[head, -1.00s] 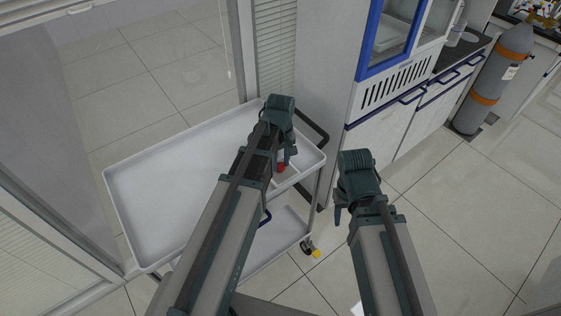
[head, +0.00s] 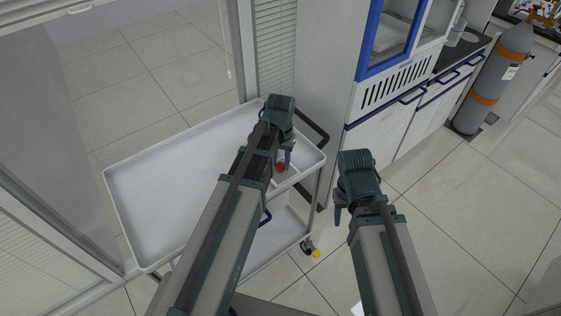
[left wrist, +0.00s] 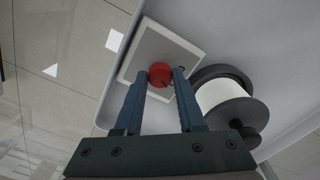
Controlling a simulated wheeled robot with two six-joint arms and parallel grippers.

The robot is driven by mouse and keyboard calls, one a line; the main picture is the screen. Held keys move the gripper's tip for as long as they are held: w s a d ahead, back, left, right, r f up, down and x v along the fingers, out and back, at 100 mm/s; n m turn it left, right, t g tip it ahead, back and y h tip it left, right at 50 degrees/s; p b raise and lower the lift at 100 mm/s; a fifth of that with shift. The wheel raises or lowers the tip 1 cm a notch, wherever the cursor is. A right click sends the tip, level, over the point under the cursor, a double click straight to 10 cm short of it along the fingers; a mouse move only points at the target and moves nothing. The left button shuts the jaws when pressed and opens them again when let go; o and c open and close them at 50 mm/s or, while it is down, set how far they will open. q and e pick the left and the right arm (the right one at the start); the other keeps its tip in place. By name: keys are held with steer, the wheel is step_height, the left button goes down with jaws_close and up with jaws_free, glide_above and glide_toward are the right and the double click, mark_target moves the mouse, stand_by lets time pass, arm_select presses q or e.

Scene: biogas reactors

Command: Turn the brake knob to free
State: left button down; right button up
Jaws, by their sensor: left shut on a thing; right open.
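The red brake knob (head: 281,168) sits on a pale plate near the right end of the white cart's top tray. In the left wrist view the round red knob (left wrist: 160,73) lies between the two blue fingertips, which touch its sides. The square plate (left wrist: 150,45) shows under it. My left gripper (head: 287,160) reaches down over the cart and is shut on the knob. A small dark mark shows at the knob's lower edge in the wrist view; which setting it means cannot be read. My right gripper (head: 340,207) is open and empty, right of the cart.
A spool (left wrist: 228,97) with dark flanges and a white middle stands right beside the plate. The cart tray (head: 150,190) has a raised rim and is bare at left. A cabinet (head: 400,125) stands behind, with a gas cylinder (head: 490,85) at right.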

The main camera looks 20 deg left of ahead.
mark_target(281, 165)
arm_select(q)
steer(key=shift+m, duration=0.6)
steer(key=c, duration=0.5)
jaws_free()
steer(key=shift+r, duration=0.1)
step_height(281, 165, up, 14)
steer(key=p, duration=1.4)
steer(key=shift+f, duration=0.2)
steer(key=s+d+m+y, duration=0.1)
steer(key=s+d+m, duration=0.1)
steer(key=s+d, duration=0.8)
steer(key=s+b, duration=0.1)
steer(key=s, duration=0.3)
steer(key=shift+s+d+f, duration=0.3)
steer(key=shift+d, duration=0.1)
